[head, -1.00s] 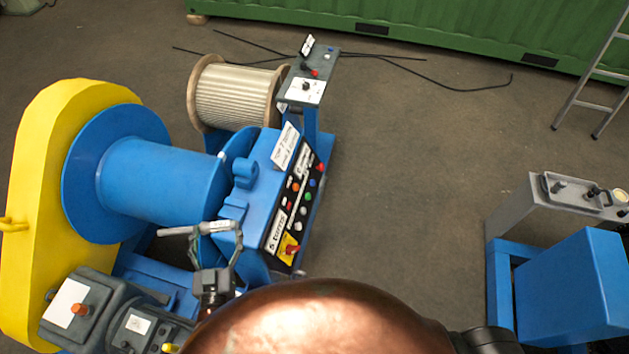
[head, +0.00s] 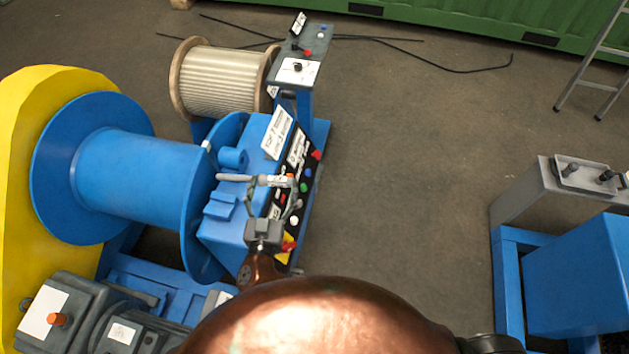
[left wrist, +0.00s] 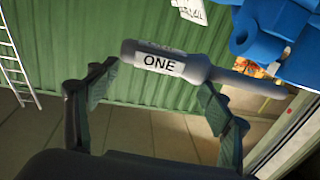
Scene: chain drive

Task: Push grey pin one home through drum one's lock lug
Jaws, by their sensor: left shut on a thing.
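Grey pin one (head: 235,178) has a thick end with a white label reading ONE, seen in the left wrist view (left wrist: 160,62). My left gripper (head: 272,190) is shut on its thick labelled part. The pin lies nearly level in the head view, its thin end pointing left towards the drum. Blue drum one (head: 145,180) lies at left. A blue tube-like lug (head: 232,158), apparently the lock lug, stands beside its right flange and shows its hole in the left wrist view (left wrist: 245,38). The pin is outside the lug. My right gripper is not in view.
A control panel (head: 296,170) with buttons lies just under and right of the pin. A yellow housing (head: 20,190) flanks the drum. A wooden-flanged reel (head: 222,82) and a grey pedestal (head: 320,45) stand behind. Open floor lies right, before a blue-framed unit (head: 580,270).

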